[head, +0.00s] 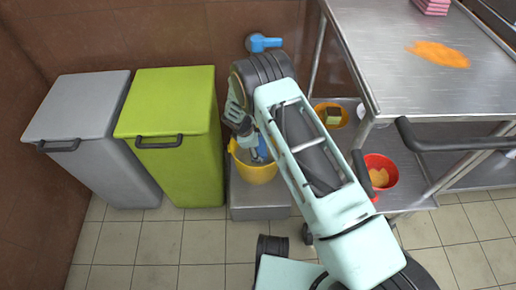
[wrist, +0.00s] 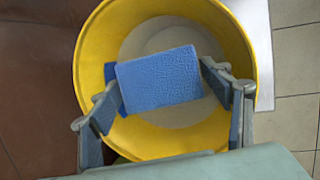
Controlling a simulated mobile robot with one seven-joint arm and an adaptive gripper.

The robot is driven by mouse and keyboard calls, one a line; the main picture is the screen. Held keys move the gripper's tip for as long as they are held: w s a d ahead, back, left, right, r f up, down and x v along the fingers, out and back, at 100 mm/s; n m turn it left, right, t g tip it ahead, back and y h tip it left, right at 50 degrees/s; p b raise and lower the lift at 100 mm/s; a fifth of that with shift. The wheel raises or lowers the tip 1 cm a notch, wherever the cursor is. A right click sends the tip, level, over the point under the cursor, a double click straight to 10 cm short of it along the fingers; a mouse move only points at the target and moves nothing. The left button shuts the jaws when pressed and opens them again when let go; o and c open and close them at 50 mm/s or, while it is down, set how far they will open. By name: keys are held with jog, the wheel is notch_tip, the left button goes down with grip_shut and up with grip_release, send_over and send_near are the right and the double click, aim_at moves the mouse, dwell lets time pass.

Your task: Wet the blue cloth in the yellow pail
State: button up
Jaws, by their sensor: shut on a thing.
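The yellow pail (head: 257,171) stands on a low grey step by the wall, beside the green bin. In the wrist view the pail (wrist: 91,62) is seen from above, with a pale round surface inside it. My gripper (wrist: 165,88) is shut on the blue cloth (wrist: 160,77), which sits between the two fingers over the pail's mouth. In the head view my gripper (head: 252,146) reaches down at the pail, and a bit of the blue cloth (head: 261,153) shows there. I cannot tell whether the cloth touches the liquid.
A green bin (head: 185,110) and a grey bin (head: 85,115) stand to the left. A steel table (head: 410,85) with an orange spill (head: 440,54) is at the right. A red bucket (head: 388,166) and a yellow bowl (head: 343,112) sit on its lower shelf. A blue tap (head: 264,43) is on the wall.

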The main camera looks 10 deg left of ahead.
notch_tip(320, 180, up, 11)
jog(key=p, duration=0.5)
jog(key=shift+f+p, duration=0.15)
jog(key=shift+p, duration=0.25)
dwell(0.8)
dwell(0.4)
